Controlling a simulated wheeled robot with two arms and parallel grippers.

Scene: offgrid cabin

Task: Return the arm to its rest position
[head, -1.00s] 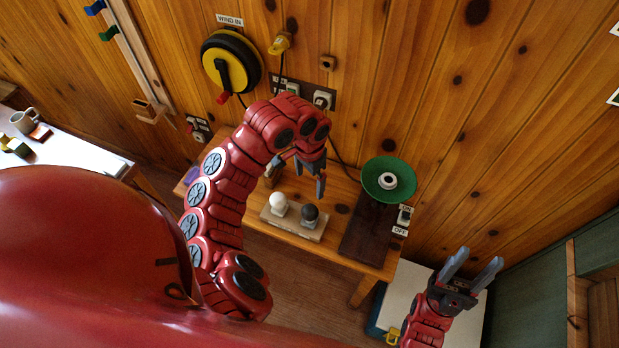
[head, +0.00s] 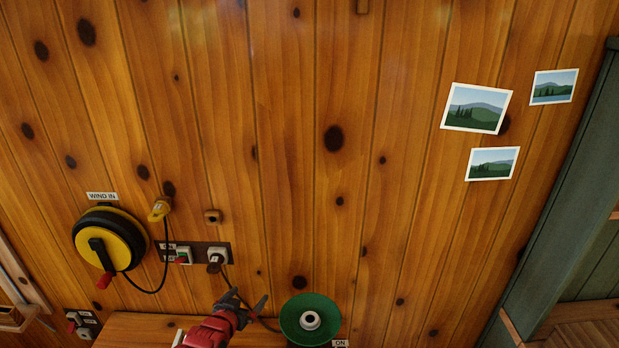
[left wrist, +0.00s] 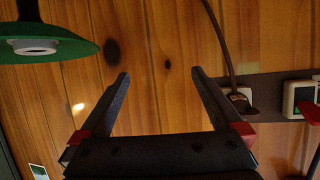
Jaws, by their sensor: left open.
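My left gripper (head: 245,301) shows at the bottom of the head view, its red arm coming up from the lower edge. Its two dark fingers are spread apart. In the left wrist view the open fingers (left wrist: 160,76) face the plank wall with nothing between them. A green lamp shade (head: 310,308) is just right of the gripper in the head view, and it also shows at upper left in the left wrist view (left wrist: 75,48). My right gripper is out of view.
A yellow and black cable reel (head: 122,232) hangs on the wall at left. A socket panel with a plugged cord (head: 217,256) is above the gripper. A wooden table (head: 130,325) edge shows below. Pictures (head: 478,108) hang at upper right, beside a green cabinet (head: 570,200).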

